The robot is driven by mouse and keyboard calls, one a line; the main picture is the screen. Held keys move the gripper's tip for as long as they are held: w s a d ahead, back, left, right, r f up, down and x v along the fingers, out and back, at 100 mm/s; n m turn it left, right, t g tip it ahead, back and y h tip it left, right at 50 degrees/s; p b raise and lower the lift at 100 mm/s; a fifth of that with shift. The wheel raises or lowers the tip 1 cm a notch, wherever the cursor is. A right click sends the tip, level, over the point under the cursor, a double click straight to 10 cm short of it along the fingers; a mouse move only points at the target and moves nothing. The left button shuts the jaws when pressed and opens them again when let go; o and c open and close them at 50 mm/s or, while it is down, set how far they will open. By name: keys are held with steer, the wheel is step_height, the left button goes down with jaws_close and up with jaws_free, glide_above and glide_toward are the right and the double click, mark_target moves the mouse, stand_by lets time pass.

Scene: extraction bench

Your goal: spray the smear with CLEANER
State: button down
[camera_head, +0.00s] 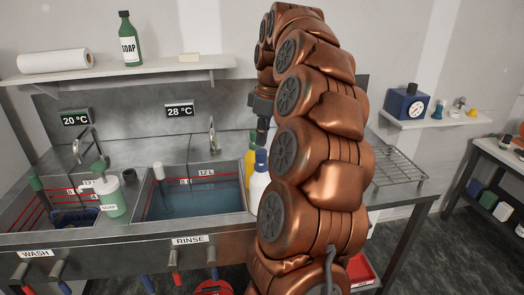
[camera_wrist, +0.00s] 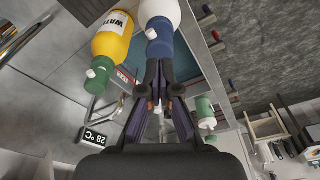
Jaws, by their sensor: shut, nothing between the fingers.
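My gripper (camera_wrist: 161,93) is shut and empty. In the head view it hangs, dark and partly hidden by my arm, just above a white bottle with a blue top (camera_head: 260,182). In the wrist view this white bottle (camera_wrist: 164,12) lies beyond the fingertips, its blue top behind them; I cannot tell whether they touch. No label shows on it. A yellow bottle with a green top (camera_wrist: 112,42) stands beside it, its label partly readable as "WAT". It also shows in the head view (camera_head: 250,152). I see no CLEANER label and no smear.
The rinse sink (camera_head: 208,195) and the wash sink lie left of the bottles. A soap pump bottle (camera_head: 112,198) stands between them. A wire rack (camera_head: 398,167) is right of my arm. A shelf (camera_head: 120,70) holds a SOAP bottle (camera_head: 130,45).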

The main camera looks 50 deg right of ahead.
steer(key=shift+f, duration=0.15)
steer(key=shift+f+b, duration=0.75)
steer(key=shift+f, duration=0.45)
steer(key=shift+r, duration=0.2)
steer(key=shift+r+p, duration=0.8)
steer(key=shift+r, duration=0.45)
steer(key=shift+r, duration=0.1)
step_height(320, 180, up, 6)
steer(key=p, duration=0.3)
steer(key=shift+p, duration=0.3)
